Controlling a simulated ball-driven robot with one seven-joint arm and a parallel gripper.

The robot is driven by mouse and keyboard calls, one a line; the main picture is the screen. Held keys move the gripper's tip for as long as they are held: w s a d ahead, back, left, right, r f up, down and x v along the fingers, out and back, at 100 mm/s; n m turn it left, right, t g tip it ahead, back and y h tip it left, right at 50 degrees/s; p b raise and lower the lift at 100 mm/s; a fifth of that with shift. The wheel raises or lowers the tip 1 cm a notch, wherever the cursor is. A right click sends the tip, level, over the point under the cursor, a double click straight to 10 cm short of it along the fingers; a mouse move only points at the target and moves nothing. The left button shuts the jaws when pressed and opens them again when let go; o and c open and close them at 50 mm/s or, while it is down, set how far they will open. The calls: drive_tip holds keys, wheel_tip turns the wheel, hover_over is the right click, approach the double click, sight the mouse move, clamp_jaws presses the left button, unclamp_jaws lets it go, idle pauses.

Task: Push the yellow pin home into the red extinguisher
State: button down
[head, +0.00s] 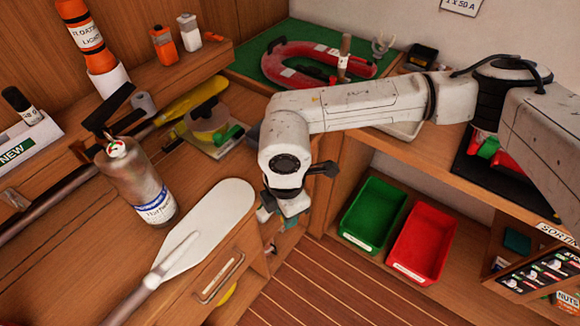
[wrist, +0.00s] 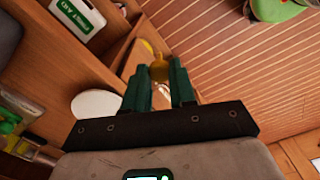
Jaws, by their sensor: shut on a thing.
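My gripper (head: 285,214) hangs at the front edge of the bench, right of the white paddle, with its jaws largely hidden in the head view. In the wrist view the two dark green fingers (wrist: 158,75) stand apart with a small yellow piece, apparently the yellow pin (wrist: 159,72), between their tips. An extinguisher-like bottle (head: 142,183) with a black handle stands upright on the bench at the left; its body looks worn grey, not red. My gripper is well to its right, not touching it. The pin's hole cannot be made out.
A white paddle (head: 215,215) lies between the bottle and my gripper. A green bin (head: 372,212) and a red bin (head: 424,240) stand below at the right. An orange float light (head: 88,40) stands behind the bottle. A first aid box (wrist: 78,14) shows in the wrist view.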

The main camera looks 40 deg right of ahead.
wheel_tip(320, 180, down, 25)
drive_tip(key=w+m, duration=0.3)
drive_tip(key=m, duration=0.2)
drive_tip(key=shift+a+m, duration=0.3)
drive_tip(key=shift+a, duration=0.05)
drive_tip(key=shift+f, duration=0.15)
